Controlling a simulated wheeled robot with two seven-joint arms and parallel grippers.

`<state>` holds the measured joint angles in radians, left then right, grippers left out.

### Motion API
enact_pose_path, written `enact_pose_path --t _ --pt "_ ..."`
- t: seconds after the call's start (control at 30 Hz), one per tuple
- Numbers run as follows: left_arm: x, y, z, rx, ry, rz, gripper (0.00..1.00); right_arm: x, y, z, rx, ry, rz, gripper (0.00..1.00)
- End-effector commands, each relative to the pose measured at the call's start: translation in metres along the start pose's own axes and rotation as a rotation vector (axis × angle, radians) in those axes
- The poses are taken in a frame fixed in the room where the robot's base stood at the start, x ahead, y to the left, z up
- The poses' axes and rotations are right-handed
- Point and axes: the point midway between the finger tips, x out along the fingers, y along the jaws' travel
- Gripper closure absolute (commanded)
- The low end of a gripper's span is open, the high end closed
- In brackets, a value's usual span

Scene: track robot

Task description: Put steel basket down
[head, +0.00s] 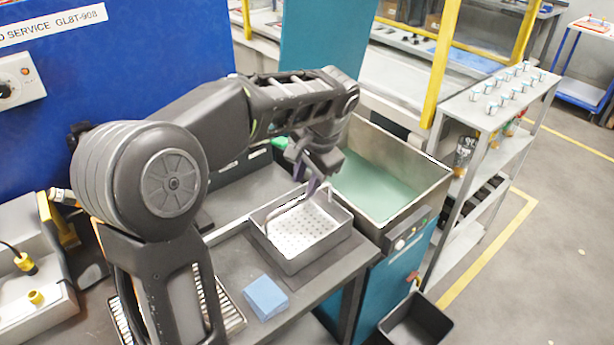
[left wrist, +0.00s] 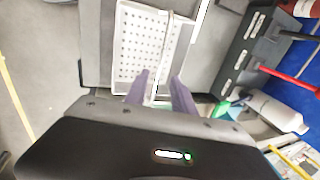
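The steel basket (head: 318,257), a shallow rectangular tray with a perforated bottom and an arched handle, rests upright on a dark mat on the grey bench. It also shows in the left wrist view (left wrist: 123,62). My left gripper (head: 314,186) is above the basket's back edge, by the handle. In the left wrist view its two purple fingers (left wrist: 160,80) are apart, with the thin handle seen running between them. Whether either finger touches the handle cannot be told. My right gripper is in neither view.
A blue block (head: 265,297) lies on the bench front. A sink-like tank with green liquid (head: 372,186) stands right of the basket. Further right is a shelf rack (head: 497,104) with several small parts on top. A black bin (head: 414,322) is on the floor.

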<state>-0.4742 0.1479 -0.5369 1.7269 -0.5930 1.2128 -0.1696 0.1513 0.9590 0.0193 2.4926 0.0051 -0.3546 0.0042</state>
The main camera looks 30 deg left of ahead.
Motion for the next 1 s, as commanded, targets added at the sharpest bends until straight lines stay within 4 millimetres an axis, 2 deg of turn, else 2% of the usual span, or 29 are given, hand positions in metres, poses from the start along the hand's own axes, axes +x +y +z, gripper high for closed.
enact_pose_path --t 0.1,0.2,1.0 --pt "-0.013 0.000 0.000 0.000 0.001 0.000 0.70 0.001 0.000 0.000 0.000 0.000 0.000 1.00" --pt "-0.017 0.000 0.000 0.000 0.000 0.000 0.70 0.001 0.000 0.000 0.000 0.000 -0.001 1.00" --pt "-0.017 0.000 0.000 -0.001 0.000 0.001 0.70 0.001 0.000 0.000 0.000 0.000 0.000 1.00"
